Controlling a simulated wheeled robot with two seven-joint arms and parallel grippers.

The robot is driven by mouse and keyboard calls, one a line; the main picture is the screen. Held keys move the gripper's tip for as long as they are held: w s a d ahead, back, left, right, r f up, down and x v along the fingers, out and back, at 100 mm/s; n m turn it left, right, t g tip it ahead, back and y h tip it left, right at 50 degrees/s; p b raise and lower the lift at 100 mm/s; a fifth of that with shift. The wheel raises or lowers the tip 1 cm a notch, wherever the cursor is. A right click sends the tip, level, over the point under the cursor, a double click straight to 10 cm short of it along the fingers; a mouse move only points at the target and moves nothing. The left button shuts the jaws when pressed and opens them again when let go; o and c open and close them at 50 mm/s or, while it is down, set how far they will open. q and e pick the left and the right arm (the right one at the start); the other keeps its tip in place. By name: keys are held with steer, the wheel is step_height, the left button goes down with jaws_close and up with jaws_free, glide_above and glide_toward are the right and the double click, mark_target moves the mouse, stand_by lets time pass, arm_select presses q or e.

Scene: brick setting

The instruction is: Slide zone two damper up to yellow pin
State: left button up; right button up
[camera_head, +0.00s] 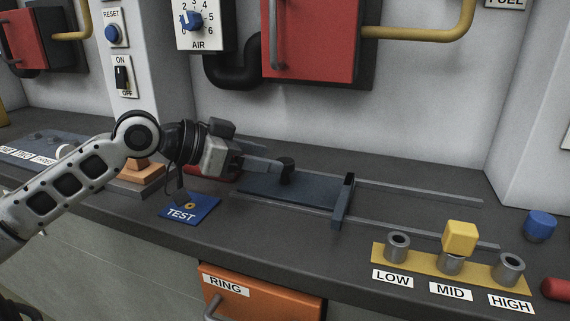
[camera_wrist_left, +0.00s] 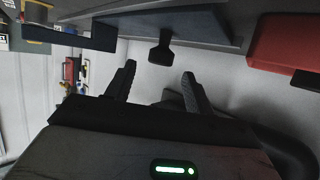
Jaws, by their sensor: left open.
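The damper is a flat dark blue plate (camera_head: 318,188) lying between two grey rails, with a black knob (camera_head: 286,168) on top and a raised blue bar (camera_head: 343,201) at its right end. In the left wrist view the knob (camera_wrist_left: 160,48) shows just beyond the fingertips, between their lines. My left gripper (camera_head: 276,165) is open, close to the knob's left side; its fingers (camera_wrist_left: 160,72) are apart with nothing held. The yellow pin (camera_head: 460,238) with a block-shaped head stands in the MID socket, right of the damper. My right gripper is out of view.
LOW (camera_head: 397,245) and HIGH (camera_head: 509,267) sockets flank MID on a yellow strip. A blue knob (camera_head: 540,225) stands at right. A blue TEST plate (camera_head: 189,209) lies in front of my arm. The rails right of the blue bar look clear.

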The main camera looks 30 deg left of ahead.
mark_target(285, 160)
arm_select(q)
steer(key=shift+x, duration=1.15)
steer(key=shift+w+d, duration=0.15)
steer(key=shift+w, duration=0.25)
steer(key=shift+w+d+f+p, duration=0.3)
steer(key=shift+w+d, duration=0.05)
steer(key=shift+w, duration=0.2)
steer(key=shift+w+d+f, duration=0.2)
steer(key=shift+w, duration=0.05)
